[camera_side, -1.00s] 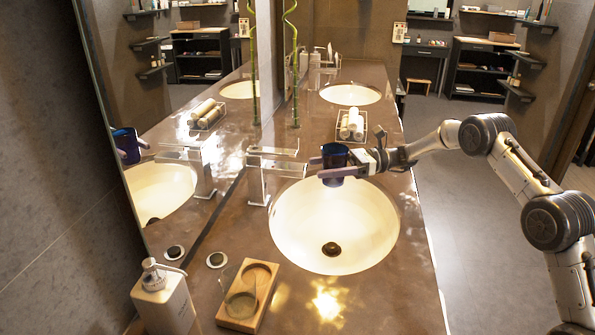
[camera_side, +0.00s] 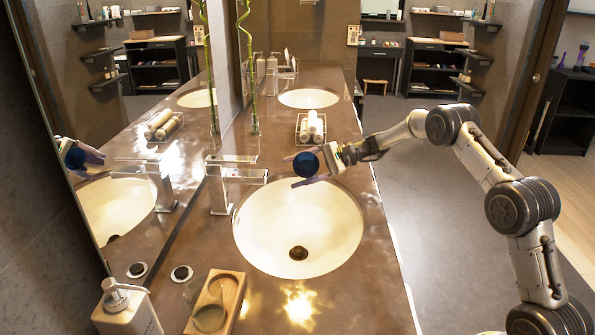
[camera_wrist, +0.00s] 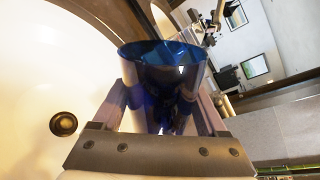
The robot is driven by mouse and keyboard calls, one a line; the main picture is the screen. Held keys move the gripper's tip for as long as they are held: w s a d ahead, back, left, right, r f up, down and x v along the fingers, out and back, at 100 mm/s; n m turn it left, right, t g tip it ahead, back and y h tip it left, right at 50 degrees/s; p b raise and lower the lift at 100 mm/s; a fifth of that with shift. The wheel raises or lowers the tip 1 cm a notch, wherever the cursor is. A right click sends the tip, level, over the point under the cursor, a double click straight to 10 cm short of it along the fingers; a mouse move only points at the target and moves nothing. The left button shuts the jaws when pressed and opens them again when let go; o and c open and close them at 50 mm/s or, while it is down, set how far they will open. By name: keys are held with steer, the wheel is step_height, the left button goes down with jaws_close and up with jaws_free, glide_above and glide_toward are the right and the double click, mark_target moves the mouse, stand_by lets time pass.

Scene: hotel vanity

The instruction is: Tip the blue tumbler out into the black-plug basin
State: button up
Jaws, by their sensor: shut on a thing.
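My gripper (camera_side: 309,166) is shut on the blue tumbler (camera_side: 306,163), holding it above the far edge of the near white basin (camera_side: 262,235). The tumbler is tilted well over, one round end turned toward the side camera. In the wrist view the tumbler (camera_wrist: 165,75) sits between the fingers, its wide mouth rim at the top. I cannot tell whether anything is inside it, and no stream shows. The basin's dark round drain (camera_side: 298,253) is bare; the drain also shows in the wrist view (camera_wrist: 63,124).
A faucet (camera_side: 236,174) reaches over the basin's left side, close to the tumbler. A wooden holder (camera_side: 237,285), a clear glass and a soap bottle (camera_side: 127,312) stand in front. Rolled towels (camera_side: 312,128) and a second basin (camera_side: 308,98) lie behind. A mirror lines the left.

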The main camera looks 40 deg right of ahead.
steer(key=n, duration=0.1)
steer(key=h, duration=0.1)
steer(key=n+t, duration=0.1)
steer(key=shift+s+a+r+n, duration=0.2)
steer(key=shift+s+a+n, duration=0.05)
steer(key=shift+a+n, duration=0.05)
steer(key=f+n+t+h, duration=0.1)
steer(key=n, duration=0.1)
steer(key=f+n+t+h, duration=0.1)
steer(key=n, duration=0.1)
steer(key=f+n+h, duration=0.1)
steer(key=shift+w+d+f+n+t, duration=0.3)
steer(key=shift+f+n+t, duration=0.05)
steer(key=shift+n+t, duration=0.05)
stand_by(2.0)
